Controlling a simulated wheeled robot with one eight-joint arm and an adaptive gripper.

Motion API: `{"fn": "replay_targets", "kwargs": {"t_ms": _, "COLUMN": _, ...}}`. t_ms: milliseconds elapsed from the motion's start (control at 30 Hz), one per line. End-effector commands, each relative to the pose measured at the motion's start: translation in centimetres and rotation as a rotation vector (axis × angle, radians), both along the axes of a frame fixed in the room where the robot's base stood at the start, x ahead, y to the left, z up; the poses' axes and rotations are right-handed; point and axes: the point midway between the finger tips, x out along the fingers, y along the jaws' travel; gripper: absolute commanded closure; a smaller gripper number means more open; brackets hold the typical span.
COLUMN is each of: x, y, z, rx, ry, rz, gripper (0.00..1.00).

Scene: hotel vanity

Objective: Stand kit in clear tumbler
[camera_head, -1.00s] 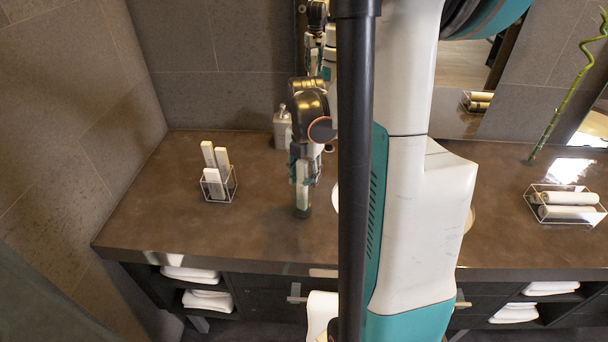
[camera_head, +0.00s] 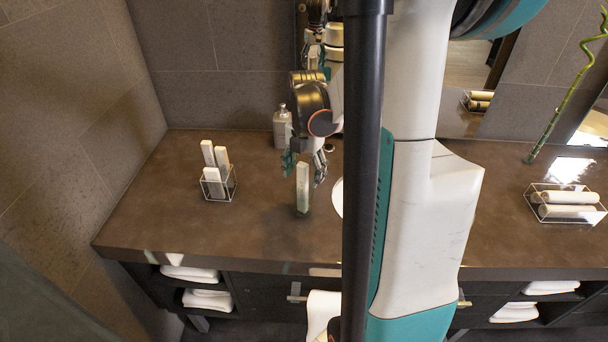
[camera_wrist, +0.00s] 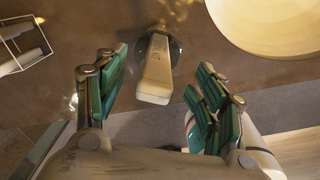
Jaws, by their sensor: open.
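A slim white kit box (camera_head: 303,182) stands upright on the counter, left of my arm's column. In the wrist view the kit (camera_wrist: 157,75) points up toward the camera, and a dark, glassy round rim, the clear tumbler (camera_wrist: 175,47), shows around its lower end. In the head view the tumbler (camera_head: 303,211) is only a faint dark shape at the kit's foot. My gripper (camera_head: 305,164) is open, with its teal fingers at either side of the kit's top and apart from it.
A wire holder (camera_head: 221,190) with several white boxes stands to the left. A grey bottle (camera_head: 282,127) stands behind. A round pale basin (camera_wrist: 270,25) lies to the right of the kit. A wire basket (camera_head: 566,207) with rolled towels is far right.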

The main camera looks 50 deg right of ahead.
Motion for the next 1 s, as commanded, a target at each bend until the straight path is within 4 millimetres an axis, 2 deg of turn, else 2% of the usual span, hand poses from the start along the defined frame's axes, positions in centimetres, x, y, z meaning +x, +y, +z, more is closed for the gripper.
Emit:
{"fn": "replay_targets", "kwargs": {"t_ms": 300, "x": -0.2, "y": 0.0, "z": 6.0, "rx": 0.000, "ry": 0.000, "rz": 0.000, "gripper": 0.36}}
{"fn": "replay_targets", "kwargs": {"t_ms": 500, "x": -0.2, "y": -0.1, "z": 9.1, "rx": 0.000, "ry": 0.000, "rz": 0.000, "gripper": 0.36}}
{"fn": "replay_targets", "kwargs": {"t_ms": 700, "x": -0.2, "y": -0.1, "z": 10.5, "rx": 0.000, "ry": 0.000, "rz": 0.000, "gripper": 0.36}}
{"fn": "replay_targets", "kwargs": {"t_ms": 1000, "x": -0.2, "y": -0.1, "z": 10.7, "rx": 0.000, "ry": 0.000, "rz": 0.000, "gripper": 0.36}}
